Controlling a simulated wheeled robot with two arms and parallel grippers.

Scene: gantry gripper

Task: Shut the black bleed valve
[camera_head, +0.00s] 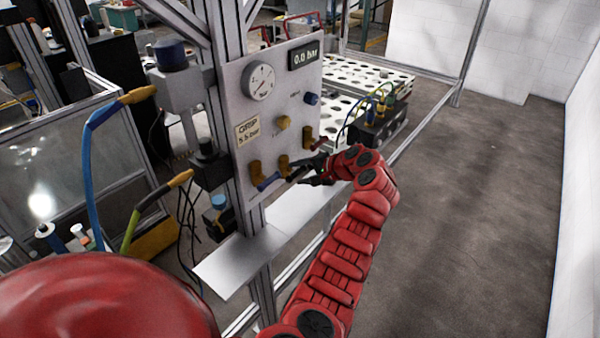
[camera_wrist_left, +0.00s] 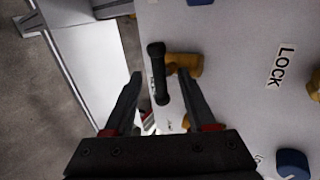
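The black bleed valve has a black lever (camera_wrist_left: 158,72) on a brass body (camera_wrist_left: 185,64), mounted on the light grey panel (camera_head: 232,95). In the head view its brass body (camera_head: 283,165) sits low on the panel, and its lever is partly hidden by the gripper. My left gripper (camera_head: 311,172) is at the panel's lower right edge. In the left wrist view its two dark fingers (camera_wrist_left: 160,76) are spread, with the black lever between them and a gap on each side. I cannot tell whether either finger touches it. My right gripper is not in view.
The panel carries a gauge (camera_head: 260,81) and a display (camera_head: 304,56) reading 0.0 bar. A metal shelf (camera_head: 238,262) juts out below.

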